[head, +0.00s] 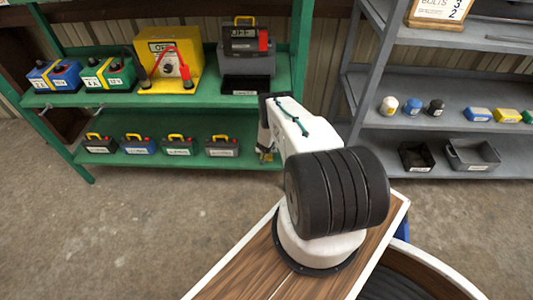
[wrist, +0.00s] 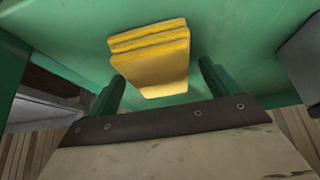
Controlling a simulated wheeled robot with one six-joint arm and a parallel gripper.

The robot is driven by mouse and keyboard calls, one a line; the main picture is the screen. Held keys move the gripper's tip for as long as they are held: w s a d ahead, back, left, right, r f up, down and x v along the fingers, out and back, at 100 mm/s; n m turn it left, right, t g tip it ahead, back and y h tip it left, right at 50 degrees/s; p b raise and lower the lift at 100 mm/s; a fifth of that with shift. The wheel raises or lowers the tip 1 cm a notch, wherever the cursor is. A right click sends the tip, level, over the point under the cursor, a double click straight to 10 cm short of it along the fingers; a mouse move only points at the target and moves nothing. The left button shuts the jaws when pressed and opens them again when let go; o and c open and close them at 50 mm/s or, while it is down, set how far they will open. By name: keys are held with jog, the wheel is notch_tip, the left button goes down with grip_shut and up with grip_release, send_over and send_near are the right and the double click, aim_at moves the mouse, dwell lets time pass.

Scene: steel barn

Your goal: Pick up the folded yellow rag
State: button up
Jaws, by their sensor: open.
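The folded yellow rag (wrist: 158,70) shows in the wrist view as a thick stack of layers against a green shelf surface (wrist: 240,35). My gripper (wrist: 161,72) is open, with one dark green finger to the left of the rag's near end and one to the right. The rag lies between and beyond the fingertips; I cannot tell whether they touch it. In the head view my gripper (head: 265,154) is at the right end of the green rack's lower shelf (head: 150,157), largely hidden by my arm. A small yellow patch there is too small to identify.
On the green rack, several small batteries (head: 178,145) stand left of my gripper. Above are a yellow charger (head: 168,58) and a dark grey unit (head: 246,52). A grey rack (head: 460,100) with jars and bins stands to the right. The concrete floor (head: 130,230) in front is clear.

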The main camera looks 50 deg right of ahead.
jog(key=shift+f, duration=0.25)
jog(key=c, duration=1.1)
jog(key=shift+o, duration=0.2)
jog(key=shift+r, duration=0.1)
jog(key=shift+r, duration=0.4)
notch_tip(320, 180, up, 3)
jog(key=shift+s+a+r, duration=0.1)
jog(key=shift+r, duration=0.1)
jog(key=s+a+r, duration=0.1)
jog(key=s+a, duration=0.8)
jog(key=s, duration=0.3)
jog(key=shift+s+a, duration=0.15)
jog(key=shift+a, duration=0.2)
